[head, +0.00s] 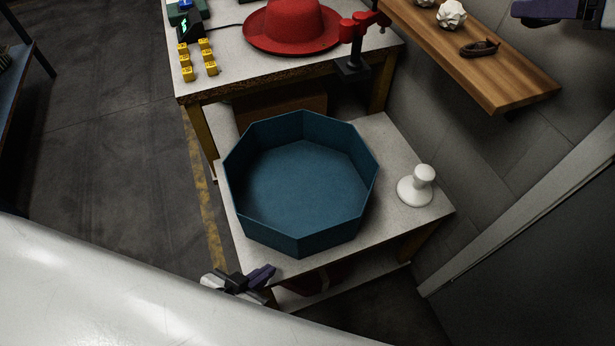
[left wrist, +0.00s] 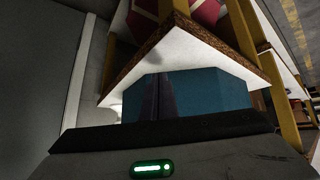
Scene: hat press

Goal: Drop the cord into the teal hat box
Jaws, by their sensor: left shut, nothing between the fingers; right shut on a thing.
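The teal hat box (head: 300,240) is an open eight-sided tray on the low pale table. Its floor looks bare. Its side also shows in the left wrist view (left wrist: 205,95). A dark brown looped strand (head: 480,48), which looks like a cord, lies on the wooden shelf. My left gripper (head: 262,274) is shut and empty, just off the table's near left corner, below the box in the picture. My right gripper (head: 565,9) is at the top right edge, above the shelf's right end in the picture and apart from the strand. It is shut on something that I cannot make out.
A white knobbed stand (head: 417,187) sits right of the box. The higher table behind holds a red hat (head: 292,25), yellow blocks (head: 197,60) and a red-and-black clamp-like tool (head: 354,60). Crumpled white balls (head: 451,15) lie on the wooden shelf (head: 505,85) at right.

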